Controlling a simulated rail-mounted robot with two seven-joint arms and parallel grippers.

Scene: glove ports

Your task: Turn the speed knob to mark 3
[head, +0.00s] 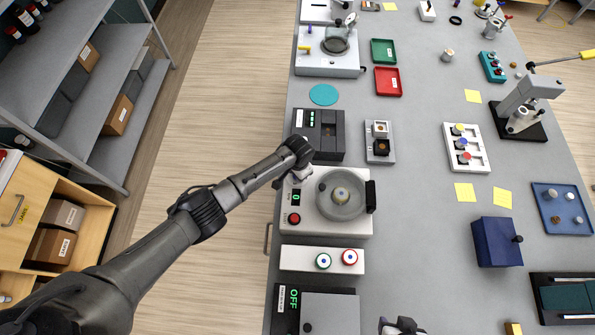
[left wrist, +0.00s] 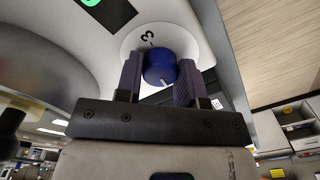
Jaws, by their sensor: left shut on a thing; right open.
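The speed knob (left wrist: 159,66) is blue and sits on a round white dial (left wrist: 187,42) on the device's front face. The printed mark 3 (left wrist: 148,37) shows on the dial above the knob. A white line on the knob points down, away from the 3. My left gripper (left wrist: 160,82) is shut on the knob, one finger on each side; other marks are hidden. In the head view my left gripper (head: 301,174) is at the left edge of the round-bowled machine (head: 350,225), where the knob is hidden. My right gripper (head: 402,326) is at the bottom edge, open.
The machine has a green display (head: 296,197) and a red button (head: 294,218). A white panel with green and red buttons (head: 290,258) stands in front of it, and a dark device (head: 331,129) behind. A blue box (head: 495,242) is to the right. Bare table lies between.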

